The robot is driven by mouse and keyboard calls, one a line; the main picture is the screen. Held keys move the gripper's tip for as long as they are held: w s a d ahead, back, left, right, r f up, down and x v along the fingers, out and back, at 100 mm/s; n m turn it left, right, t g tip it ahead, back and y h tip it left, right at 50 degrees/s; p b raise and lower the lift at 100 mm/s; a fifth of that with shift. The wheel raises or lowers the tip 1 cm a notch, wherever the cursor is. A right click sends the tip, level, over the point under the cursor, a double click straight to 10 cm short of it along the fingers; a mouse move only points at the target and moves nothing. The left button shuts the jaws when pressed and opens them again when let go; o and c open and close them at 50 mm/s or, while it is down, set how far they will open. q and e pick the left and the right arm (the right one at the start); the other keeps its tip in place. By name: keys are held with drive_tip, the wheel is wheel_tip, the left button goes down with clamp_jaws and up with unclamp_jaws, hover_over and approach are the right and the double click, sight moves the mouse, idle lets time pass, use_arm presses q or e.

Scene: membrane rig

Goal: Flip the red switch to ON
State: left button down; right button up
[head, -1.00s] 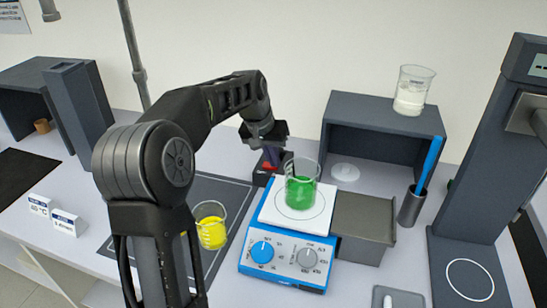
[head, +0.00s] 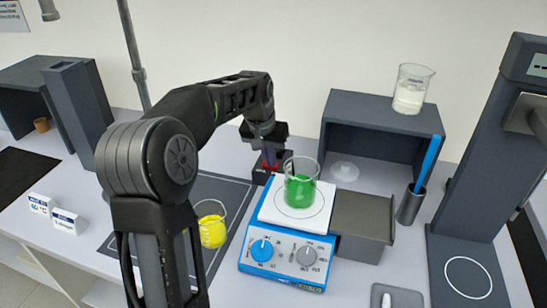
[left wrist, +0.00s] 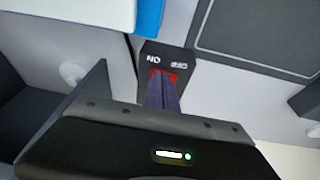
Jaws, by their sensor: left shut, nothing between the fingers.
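The switch box (head: 261,176) is a small black block on the table behind the hotplate, left of the green beaker. Its red switch (head: 271,166) shows only in part under my left gripper (head: 270,160). In the left wrist view the red switch (left wrist: 164,74) lies at the tips of my left gripper (left wrist: 163,76), on the box (left wrist: 180,52) with ON and OFF lettering upside down. The fingers are together, empty, and over the switch, hiding part of it. I cannot tell whether they touch it or which way it is tipped. My right gripper is not in view.
A blue-and-white hotplate (head: 258,249) carries a beaker of green liquid (head: 300,189), close right of the switch box. A beaker of yellow liquid (head: 212,232) stands on the dark mat (head: 228,192). A grey shelf (head: 350,109) stands behind, holding another beaker (head: 411,90).

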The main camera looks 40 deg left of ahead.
use_arm(q)
drive_tip(key=shift+a, duration=0.1)
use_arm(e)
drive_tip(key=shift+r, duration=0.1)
